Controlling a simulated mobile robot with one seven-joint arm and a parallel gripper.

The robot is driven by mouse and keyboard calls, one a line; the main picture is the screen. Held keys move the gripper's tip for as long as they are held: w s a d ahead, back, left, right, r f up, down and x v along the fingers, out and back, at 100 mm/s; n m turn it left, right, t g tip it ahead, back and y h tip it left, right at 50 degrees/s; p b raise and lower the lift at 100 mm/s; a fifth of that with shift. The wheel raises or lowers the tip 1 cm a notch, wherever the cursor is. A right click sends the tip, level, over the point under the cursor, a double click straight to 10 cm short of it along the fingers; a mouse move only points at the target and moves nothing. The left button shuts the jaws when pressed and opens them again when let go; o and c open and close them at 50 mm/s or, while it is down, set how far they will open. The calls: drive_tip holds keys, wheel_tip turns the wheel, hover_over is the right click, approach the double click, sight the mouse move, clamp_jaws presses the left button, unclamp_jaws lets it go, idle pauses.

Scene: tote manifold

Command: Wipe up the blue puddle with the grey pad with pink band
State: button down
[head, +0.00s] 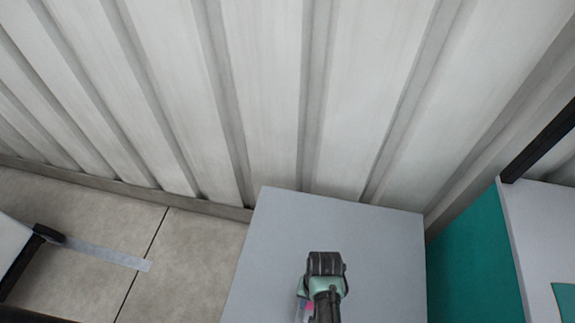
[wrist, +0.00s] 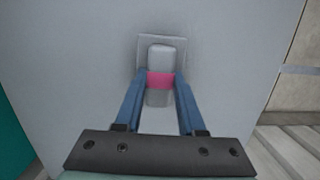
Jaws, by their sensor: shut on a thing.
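The grey pad with pink band (wrist: 160,56) is in the wrist view, with a flat square base and an upright grey grip; the pink band circles the grip. My gripper (wrist: 161,80) is shut on this grip, one blue finger on each side at the band. The pad's base is close over or on the pale grey top (wrist: 75,55); I cannot tell whether it touches. In the head view my wrist hides most of the pad, and only a bit of pink shows beside it. I see no blue puddle in either view.
The grey top (head: 340,225) is otherwise bare where I see it. A ribbed pale wall (head: 265,90) stands behind it. A teal-sided unit (head: 470,265) is close on the right. Tiled floor (head: 195,260) lies to the left, with a black-cornered white thing (head: 15,250).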

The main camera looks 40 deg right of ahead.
drive_tip(key=shift+s+a+r+p, duration=0.1)
drive_tip(key=shift+r+p, duration=0.25)
drive_tip(key=shift+r, duration=0.25)
drive_tip(key=shift+s+a+r+p, duration=0.1)
drive_tip(key=shift+r+p, duration=0.25)
drive_tip(key=shift+r, duration=0.2)
wheel_tip(320, 180, up, 4)
drive_tip(key=p, duration=0.4)
drive_tip(key=shift+w+f, duration=0.1)
